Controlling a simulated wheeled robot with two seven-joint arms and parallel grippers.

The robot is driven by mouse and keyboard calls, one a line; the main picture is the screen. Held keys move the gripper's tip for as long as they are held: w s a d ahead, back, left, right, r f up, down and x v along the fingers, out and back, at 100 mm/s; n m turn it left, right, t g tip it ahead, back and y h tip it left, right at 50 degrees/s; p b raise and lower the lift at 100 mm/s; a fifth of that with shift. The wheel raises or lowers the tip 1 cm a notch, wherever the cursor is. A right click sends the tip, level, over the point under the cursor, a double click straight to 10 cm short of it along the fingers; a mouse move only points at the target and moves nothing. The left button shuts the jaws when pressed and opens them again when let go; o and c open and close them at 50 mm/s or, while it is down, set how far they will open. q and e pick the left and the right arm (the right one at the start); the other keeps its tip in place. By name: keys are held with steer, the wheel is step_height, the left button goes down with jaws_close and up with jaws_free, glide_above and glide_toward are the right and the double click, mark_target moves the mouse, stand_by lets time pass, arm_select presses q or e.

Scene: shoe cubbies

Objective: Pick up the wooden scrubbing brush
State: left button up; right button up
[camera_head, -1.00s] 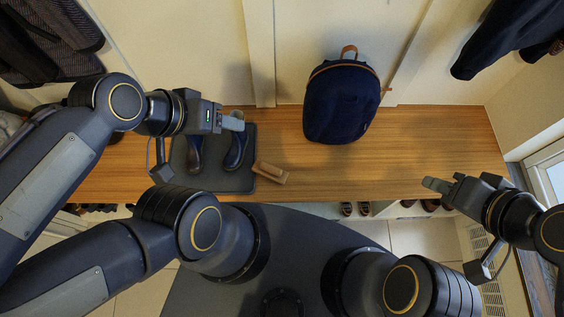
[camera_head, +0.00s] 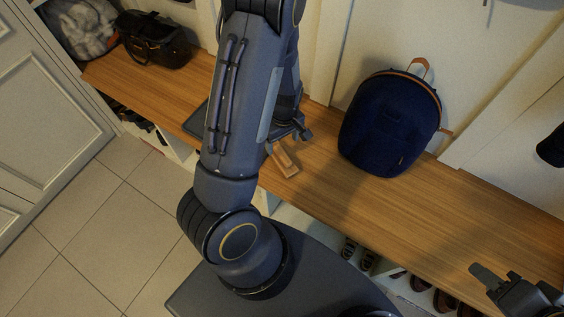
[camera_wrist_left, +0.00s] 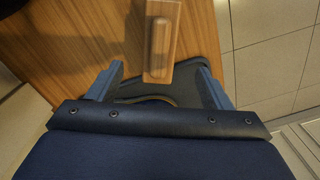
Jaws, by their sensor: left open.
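The wooden scrubbing brush (camera_head: 284,160) lies on the wooden bench, just beside my left forearm in the head view. In the left wrist view the brush (camera_wrist_left: 161,40) points down the picture, its near end between the fingers. My left gripper (camera_wrist_left: 158,72) is open and empty, one finger on each side of that end with gaps. In the head view my left gripper (camera_head: 297,134) is mostly hidden behind my arm, close to the brush. My right gripper (camera_head: 490,280) is at the lower right, by the bench front; its finger gap is unclear.
The bench (camera_head: 475,215) is clear between the brush and the right side. A navy backpack (camera_head: 390,125) stands behind, to the brush's right. A black bag (camera_head: 152,38) is at the far left. Shoes (camera_head: 358,252) sit in cubbies below.

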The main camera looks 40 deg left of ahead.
mark_target(282, 152)
arm_select(q)
step_height(282, 152, down, 8)
steer(key=shift+s+f+b, duration=0.1)
steer(key=shift+b, duration=1)
steer(key=shift+c, duration=0.3)
steer(key=c, duration=1.1)
steer(key=shift+c, duration=0.3)
